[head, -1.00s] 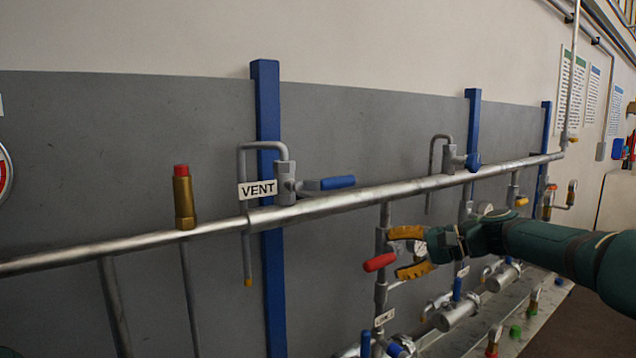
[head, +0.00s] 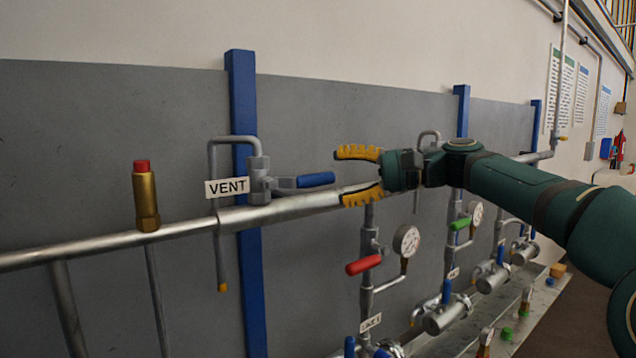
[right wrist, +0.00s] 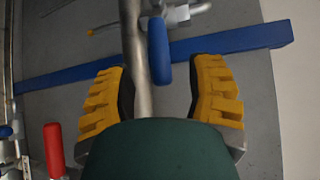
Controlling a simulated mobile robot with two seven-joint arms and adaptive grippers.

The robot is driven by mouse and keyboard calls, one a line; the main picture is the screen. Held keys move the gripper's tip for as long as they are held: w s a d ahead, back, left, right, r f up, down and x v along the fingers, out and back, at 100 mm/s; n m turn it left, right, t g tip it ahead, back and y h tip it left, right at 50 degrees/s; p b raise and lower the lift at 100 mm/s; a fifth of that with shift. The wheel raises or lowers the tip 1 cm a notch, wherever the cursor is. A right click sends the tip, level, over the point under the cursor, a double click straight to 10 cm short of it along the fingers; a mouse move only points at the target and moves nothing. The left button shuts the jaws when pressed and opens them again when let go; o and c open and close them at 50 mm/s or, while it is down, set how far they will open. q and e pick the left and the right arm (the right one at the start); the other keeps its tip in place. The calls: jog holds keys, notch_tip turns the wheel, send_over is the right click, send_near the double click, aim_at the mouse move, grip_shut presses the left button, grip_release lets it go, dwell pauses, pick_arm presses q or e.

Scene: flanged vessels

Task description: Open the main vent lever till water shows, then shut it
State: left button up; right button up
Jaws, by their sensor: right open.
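The vent lever, with a blue handle (head: 315,180), sits on the valve beside the VENT label (head: 227,187), on top of the main pipe (head: 280,209). Its handle points right, roughly along the pipe. A bent outlet tube (head: 221,262) hangs down behind the pipe; no water shows at its tip. My right gripper (head: 357,175) is open, with yellow fingers, just right of the handle's end and apart from it. In the right wrist view, the blue handle (right wrist: 159,52) lies ahead between the open fingers (right wrist: 160,95), beside the pipe. My left gripper is not in view.
A brass fitting with a red cap (head: 146,195) stands on the pipe at left. Blue posts (head: 248,290) rise behind. Below are a red-handled valve (head: 363,265), a pressure gauge (head: 406,240) and a green handle (head: 460,224).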

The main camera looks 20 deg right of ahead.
aim_at(327, 179)
jog(key=shift+x, duration=2.4)
jog(key=shift+d, duration=0.1)
grip_shut()
